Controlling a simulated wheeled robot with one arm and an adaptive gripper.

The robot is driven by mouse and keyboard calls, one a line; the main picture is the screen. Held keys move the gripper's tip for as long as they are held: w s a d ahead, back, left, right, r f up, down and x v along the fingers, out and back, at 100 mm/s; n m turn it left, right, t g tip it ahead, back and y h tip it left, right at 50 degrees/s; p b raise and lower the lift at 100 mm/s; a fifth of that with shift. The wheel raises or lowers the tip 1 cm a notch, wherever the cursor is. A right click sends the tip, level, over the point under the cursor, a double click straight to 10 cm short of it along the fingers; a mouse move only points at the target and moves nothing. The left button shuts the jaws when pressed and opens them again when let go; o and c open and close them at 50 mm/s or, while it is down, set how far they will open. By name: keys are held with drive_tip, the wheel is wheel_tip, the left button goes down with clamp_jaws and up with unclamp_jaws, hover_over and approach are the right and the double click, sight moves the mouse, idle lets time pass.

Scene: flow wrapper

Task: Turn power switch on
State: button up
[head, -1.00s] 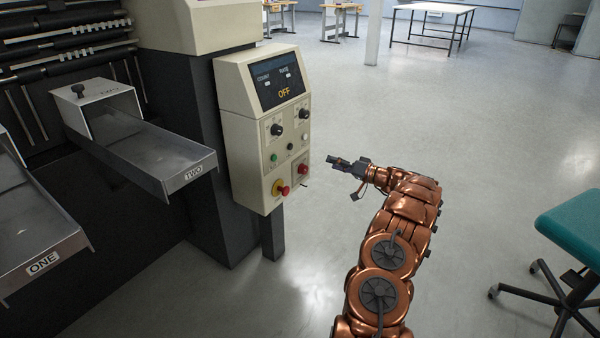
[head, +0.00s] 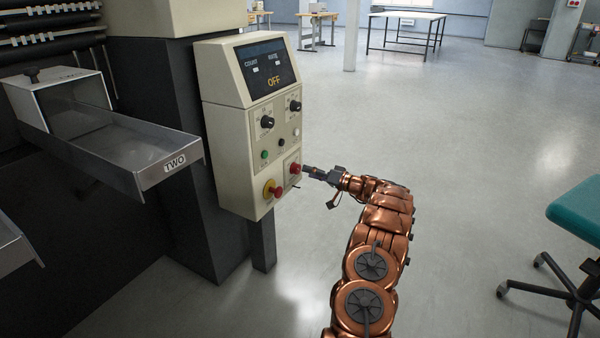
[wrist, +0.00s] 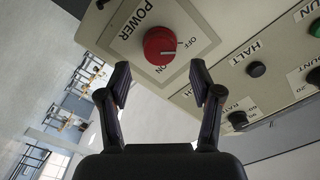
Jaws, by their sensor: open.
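The power switch is a red rotary knob (wrist: 160,46) on a white plate marked POWER, ON and OFF in the wrist view. Its white pointer mark is toward the OFF side. In the head view the red knob (head: 295,168) is at the lower right of the control panel (head: 232,150), whose display (head: 266,74) reads OFF. My gripper (wrist: 161,85) is open, its two fingers apart just short of the knob and on either side of its line. Nothing is between the fingers. In the head view my gripper (head: 308,171) is close to the panel's right side.
A red button on a yellow base (head: 272,189) is at the panel's lower left. A green button (head: 265,155), a black HALT button (wrist: 257,69) and black dials (head: 267,122) are nearby. Tray TWO (head: 120,150) juts out at left. A teal chair (head: 580,212) stands right.

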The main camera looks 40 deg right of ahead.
sight(299, 169)
drive_tip(key=b+x, duration=0.1)
drive_tip(key=x, duration=0.2)
drive_tip(key=shift+w+f, duration=0.1)
drive_tip(key=shift+f, duration=0.05)
drive_tip(key=shift+w+a+r, duration=0.2)
drive_tip(key=shift+w, duration=0.5)
drive_tip(key=c, duration=1.1)
